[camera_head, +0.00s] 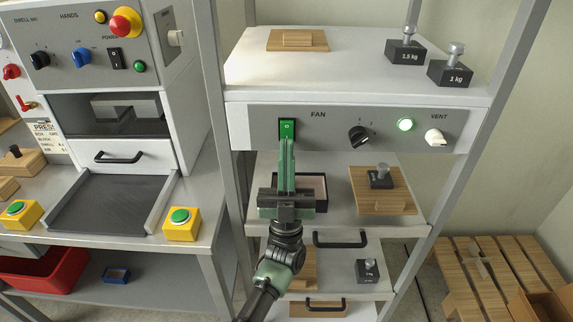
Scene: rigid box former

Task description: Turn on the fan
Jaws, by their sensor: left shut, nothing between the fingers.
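The FAN panel (350,141) is a grey strip under the top shelf of the rack. Its green rocker switch (287,126) is at the left, beside the FAN label. My right gripper is out of view.
A white VENT knob (435,137) is at the panel's right end. Below the panel, a wooden board (383,204) with a small weight lies on a shelf, right of my gripper. Two black weights stand on the top shelf. The HANDS control box (90,50) is at the left.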

